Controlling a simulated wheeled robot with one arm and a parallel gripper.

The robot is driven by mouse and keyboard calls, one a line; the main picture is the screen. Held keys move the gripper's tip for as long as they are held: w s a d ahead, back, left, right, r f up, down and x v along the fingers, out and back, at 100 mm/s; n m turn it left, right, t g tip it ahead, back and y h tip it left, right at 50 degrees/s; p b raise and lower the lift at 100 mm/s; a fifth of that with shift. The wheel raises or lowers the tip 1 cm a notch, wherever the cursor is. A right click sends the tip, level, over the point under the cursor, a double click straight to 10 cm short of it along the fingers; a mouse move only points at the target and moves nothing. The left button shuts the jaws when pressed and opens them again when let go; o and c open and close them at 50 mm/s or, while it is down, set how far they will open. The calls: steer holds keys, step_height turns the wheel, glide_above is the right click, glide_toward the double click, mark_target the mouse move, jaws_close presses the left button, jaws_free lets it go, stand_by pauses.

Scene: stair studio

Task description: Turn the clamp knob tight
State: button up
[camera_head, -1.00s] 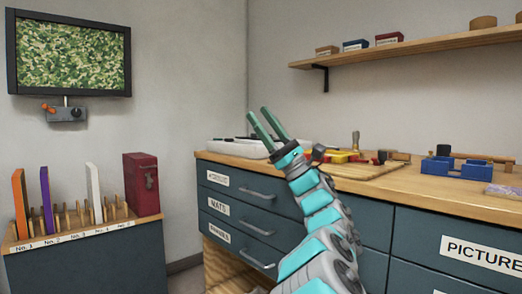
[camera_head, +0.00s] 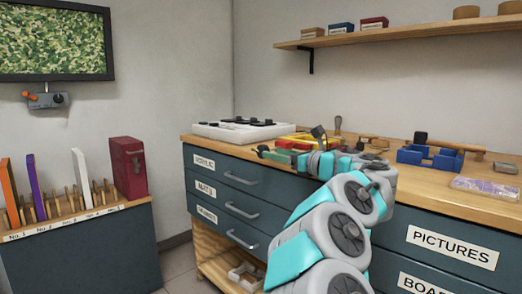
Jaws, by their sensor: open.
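A grey clamp box (camera_head: 40,102) is fixed on the wall under the framed green picture (camera_head: 55,43), at the far left. It has a dark round knob (camera_head: 59,100) on its right side and an orange lever (camera_head: 32,96) on its left. How tight the knob is cannot be told. My arm hides part of the counter and drawers.
The wooden counter (camera_head: 474,190) carries a white tray (camera_head: 215,134), a blue open box (camera_head: 418,156) and tools. A low cabinet (camera_head: 80,250) at left holds upright panels and a red case (camera_head: 128,168). A shelf (camera_head: 400,34) is above. Floor shows between the cabinets.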

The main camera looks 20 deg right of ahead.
steer(key=x, duration=0.6)
jaws_close()
stand_by(0.3)
